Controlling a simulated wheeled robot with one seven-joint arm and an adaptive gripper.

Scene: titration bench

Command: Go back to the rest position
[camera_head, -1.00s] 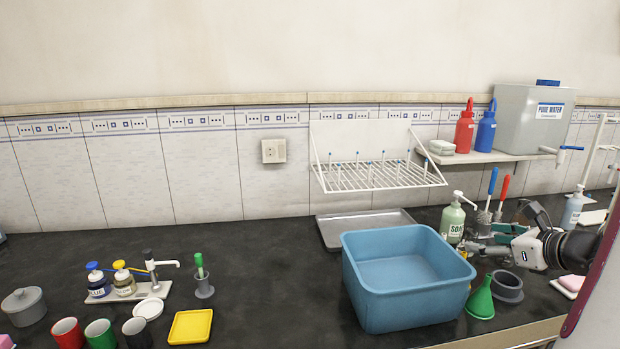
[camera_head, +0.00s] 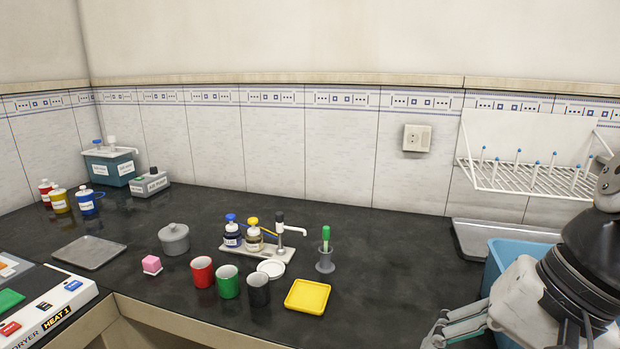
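My gripper (camera_head: 447,330) is low at the right in the head view, near the front of the bench. Its pale fingers point left over the dark bench top (camera_head: 390,250). I see no object at the fingers, but the gap between the tips is too small and too edge-on to judge. My arm covers most of the blue basin (camera_head: 497,262) behind it.
A yellow tray (camera_head: 307,296), red, green and black cups (camera_head: 202,272), and a dispenser stand (camera_head: 285,254) are left of my gripper. A drying rack (camera_head: 530,178) hangs at the right wall. A heater-dryer unit (camera_head: 50,310) sits front left. The bench right of the yellow tray is clear.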

